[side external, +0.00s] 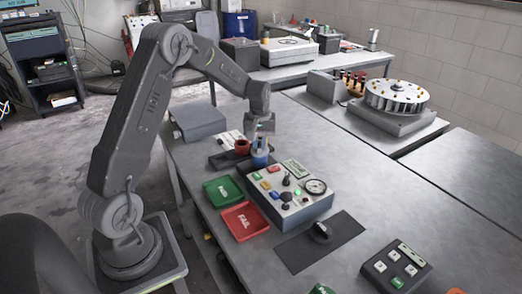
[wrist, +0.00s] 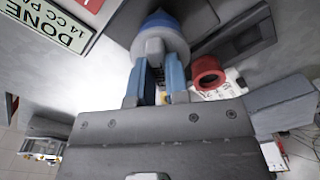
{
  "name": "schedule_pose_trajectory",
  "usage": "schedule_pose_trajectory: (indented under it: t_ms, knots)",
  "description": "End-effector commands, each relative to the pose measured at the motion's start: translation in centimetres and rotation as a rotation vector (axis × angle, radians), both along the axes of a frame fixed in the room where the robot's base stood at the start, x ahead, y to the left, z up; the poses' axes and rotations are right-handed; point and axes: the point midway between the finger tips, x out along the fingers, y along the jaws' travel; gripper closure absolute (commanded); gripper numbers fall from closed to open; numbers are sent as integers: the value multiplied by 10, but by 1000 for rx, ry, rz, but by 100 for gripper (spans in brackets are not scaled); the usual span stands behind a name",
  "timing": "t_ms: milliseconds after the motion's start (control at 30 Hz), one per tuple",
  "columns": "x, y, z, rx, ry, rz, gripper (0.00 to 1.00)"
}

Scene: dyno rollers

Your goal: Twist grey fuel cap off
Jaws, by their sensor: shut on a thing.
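The grey fuel cap (wrist: 174,42) is a round disc with a raised grip bar in the wrist view, at top centre. It sits at the end of a blue body (wrist: 158,18), which shows as a small upright blue container (side external: 260,161) on the bench in the side view. My gripper (wrist: 154,72) has its two blue fingers on either side of the cap's grip bar and is shut on it. In the side view my gripper (side external: 260,137) points down right above the blue container. There the cap is too small and covered to make out.
A red cup (side external: 242,147) stands just left of the blue container; it also shows in the wrist view (wrist: 207,73). A control box (side external: 290,197) with buttons and a dial is close in front. Green (side external: 222,191) and red (side external: 245,221) trays lie nearby.

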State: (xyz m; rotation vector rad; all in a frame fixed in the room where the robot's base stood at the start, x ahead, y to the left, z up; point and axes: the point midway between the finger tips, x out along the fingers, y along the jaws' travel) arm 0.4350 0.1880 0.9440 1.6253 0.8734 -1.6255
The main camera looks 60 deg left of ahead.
Motion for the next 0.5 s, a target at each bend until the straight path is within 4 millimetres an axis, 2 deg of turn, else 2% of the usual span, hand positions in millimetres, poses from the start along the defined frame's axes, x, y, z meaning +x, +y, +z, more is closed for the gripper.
schedule_pose_trajectory:
  t_ms: [167, 500]
  knots:
    - [0, 0, 0, 0, 0, 137, 100]
    - [0, 0, -1, 0, 0, 618, 100]
